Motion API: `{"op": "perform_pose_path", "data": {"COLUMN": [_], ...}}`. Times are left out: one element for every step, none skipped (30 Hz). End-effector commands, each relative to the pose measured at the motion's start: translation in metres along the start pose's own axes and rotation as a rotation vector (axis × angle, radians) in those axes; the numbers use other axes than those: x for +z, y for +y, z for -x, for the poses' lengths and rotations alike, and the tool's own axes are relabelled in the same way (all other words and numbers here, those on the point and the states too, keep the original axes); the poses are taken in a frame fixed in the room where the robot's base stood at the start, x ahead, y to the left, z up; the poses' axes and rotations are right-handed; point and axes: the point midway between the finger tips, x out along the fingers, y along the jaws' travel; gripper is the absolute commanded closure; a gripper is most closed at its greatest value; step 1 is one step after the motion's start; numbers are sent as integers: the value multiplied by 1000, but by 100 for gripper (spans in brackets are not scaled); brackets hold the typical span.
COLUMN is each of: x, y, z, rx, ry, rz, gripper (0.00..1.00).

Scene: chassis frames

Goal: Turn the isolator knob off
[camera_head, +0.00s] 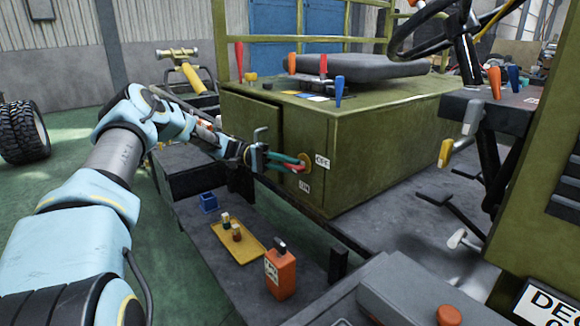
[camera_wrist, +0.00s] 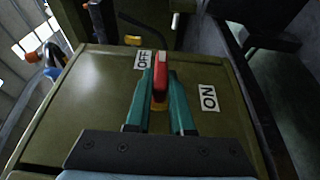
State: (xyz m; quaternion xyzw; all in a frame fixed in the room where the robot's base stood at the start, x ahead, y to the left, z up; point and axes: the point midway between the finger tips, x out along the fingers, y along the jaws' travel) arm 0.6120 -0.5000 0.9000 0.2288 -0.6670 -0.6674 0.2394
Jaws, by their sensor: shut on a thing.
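The isolator knob has a red handle (camera_wrist: 160,80) with a yellow part below it, on the green cabinet face. In the wrist view the handle lies between an OFF label (camera_wrist: 142,61) on the left and an ON label (camera_wrist: 208,98) on the right, its far end beside OFF. My gripper (camera_wrist: 161,78) has teal fingers closed on both sides of the red handle. In the head view my gripper (camera_head: 299,163) meets the cabinet's front face, with the red handle (camera_head: 294,168) between its fingers. The fingers hide part of the knob there.
The green cabinet (camera_head: 345,150) carries a grey seat (camera_head: 345,68) and several coloured levers. Below my arm, a yellow tray (camera_head: 255,252) with small items, a blue box (camera_head: 208,202) and an orange container (camera_head: 280,274) stand on the grey deck. A steering column rises at right.

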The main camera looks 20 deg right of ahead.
Motion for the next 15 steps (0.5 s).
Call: {"op": "perform_pose_path", "data": {"x": [0,0,0,0,0,0,0,0,0,0,0,0,0,0,0], "y": [-1,-1,-1,-1,-1,-1,-1,-1,-1,0,0,0,0,0,0], "z": [0,0,0,0,0,0,0,0,0,0,0,0,0,0,0], "rx": [1,1,1,1,1,1,1,1,1,0,0,0,0,0,0], "ry": [0,0,0,0,0,0,0,0,0,0,0,0,0,0,0], "rz": [2,2,2,2,2,2,2,1,1,1,1,1,1,1,0], "gripper": [100,100,100,78,75,70,67,64,59,56,52,50,50,50,50]}}
